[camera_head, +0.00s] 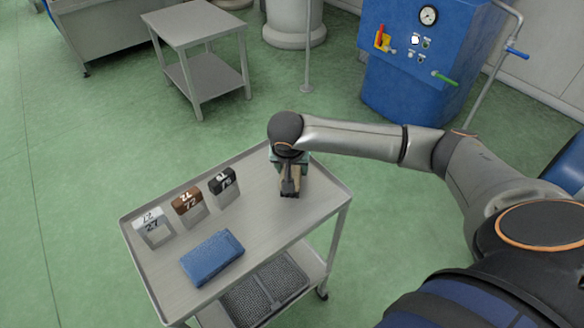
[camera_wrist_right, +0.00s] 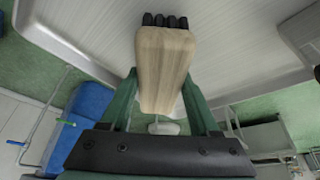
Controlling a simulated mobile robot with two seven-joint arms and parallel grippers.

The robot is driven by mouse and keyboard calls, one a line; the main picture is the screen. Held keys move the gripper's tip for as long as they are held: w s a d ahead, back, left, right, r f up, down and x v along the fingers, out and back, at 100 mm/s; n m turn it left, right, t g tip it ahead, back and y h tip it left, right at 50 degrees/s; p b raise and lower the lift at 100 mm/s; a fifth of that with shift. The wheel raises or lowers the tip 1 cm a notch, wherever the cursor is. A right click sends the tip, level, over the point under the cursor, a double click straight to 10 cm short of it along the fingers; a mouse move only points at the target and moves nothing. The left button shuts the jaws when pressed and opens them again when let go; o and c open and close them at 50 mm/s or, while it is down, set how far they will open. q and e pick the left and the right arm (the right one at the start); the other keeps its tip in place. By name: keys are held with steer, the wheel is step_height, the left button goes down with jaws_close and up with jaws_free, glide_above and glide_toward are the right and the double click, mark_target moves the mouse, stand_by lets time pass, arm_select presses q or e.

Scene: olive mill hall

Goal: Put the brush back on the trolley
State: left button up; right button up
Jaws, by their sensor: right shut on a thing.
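The brush has a pale wooden body and black bristles. It fills the upper middle of the right wrist view (camera_wrist_right: 165,62). My right gripper (camera_wrist_right: 162,92) is shut on it, with a green finger on each side of the wood. In the head view my right gripper (camera_head: 289,172) is over the far right part of the grey trolley (camera_head: 262,222), and the wrist hides much of the brush. I cannot tell whether the brush touches the trolley top. My left gripper is not in view.
A dark mesh mat (camera_head: 265,290) is on the lower shelf. The right middle of the top is clear.

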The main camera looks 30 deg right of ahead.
steer(key=o, duration=0.8)
steer(key=shift+f, duration=0.1)
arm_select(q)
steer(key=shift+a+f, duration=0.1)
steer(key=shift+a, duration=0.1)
arm_select(e)
steer(key=o, duration=0.4)
arm_select(q)
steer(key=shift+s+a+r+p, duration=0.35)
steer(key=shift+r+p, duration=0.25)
steer(key=shift+p, duration=0.4)
arm_select(e)
steer(key=v, duration=1.2)
